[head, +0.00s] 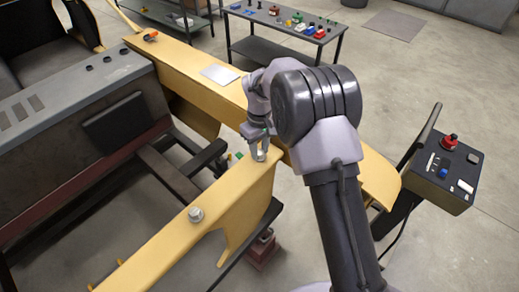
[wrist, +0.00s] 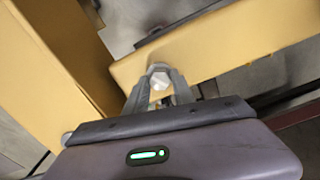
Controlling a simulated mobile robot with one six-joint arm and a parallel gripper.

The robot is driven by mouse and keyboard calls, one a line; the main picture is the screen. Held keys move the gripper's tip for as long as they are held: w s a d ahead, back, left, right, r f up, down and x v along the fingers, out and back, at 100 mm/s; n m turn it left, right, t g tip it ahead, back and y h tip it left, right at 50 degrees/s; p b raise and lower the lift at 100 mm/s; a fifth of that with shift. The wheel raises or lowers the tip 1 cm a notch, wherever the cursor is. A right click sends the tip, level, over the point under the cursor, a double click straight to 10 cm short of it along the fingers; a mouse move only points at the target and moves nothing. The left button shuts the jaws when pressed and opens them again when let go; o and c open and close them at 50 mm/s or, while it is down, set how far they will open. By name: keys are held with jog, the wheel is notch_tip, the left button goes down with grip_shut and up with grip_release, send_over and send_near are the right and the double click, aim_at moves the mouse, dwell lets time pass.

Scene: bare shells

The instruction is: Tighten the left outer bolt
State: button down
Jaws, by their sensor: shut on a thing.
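My gripper (head: 260,153) points down at the far end of the yellow beam (head: 238,190). In the wrist view my gripper (wrist: 159,88) has its two fingers closed around a pale hexagonal bolt head (wrist: 159,79) near the end of the yellow beam (wrist: 225,45). The fingers hide the bolt's sides, and I cannot tell how deep it sits. In the head view that bolt is mostly hidden by the fingers. A second silver bolt (head: 196,214) with a washer stands on the same beam, nearer the camera and apart from my gripper.
A second long yellow beam (head: 190,65) runs behind my arm, with a grey plate (head: 220,74) on it. A dark grey machine body (head: 80,110) stands left. A control box (head: 444,175) with a red knob is at right. A table (head: 285,48) with small coloured parts stands behind.

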jog(key=m, duration=0.3)
jog(key=m+b, duration=0.1)
jog(key=m, duration=0.3)
jog(key=shift+w+r, duration=0.15)
jog(key=m+b, duration=0.1)
jog(key=m, duration=0.3)
jog(key=m+b, duration=0.1)
jog(key=m, duration=0.3)
jog(key=m+b, duration=0.2)
jog(key=m, duration=0.3)
jog(key=m+b, duration=0.1)
jog(key=m, duration=0.3)
jog(key=shift+m, duration=0.3)
jog(key=c, duration=1.1)
grip_release()
jog(key=shift+o, duration=0.2)
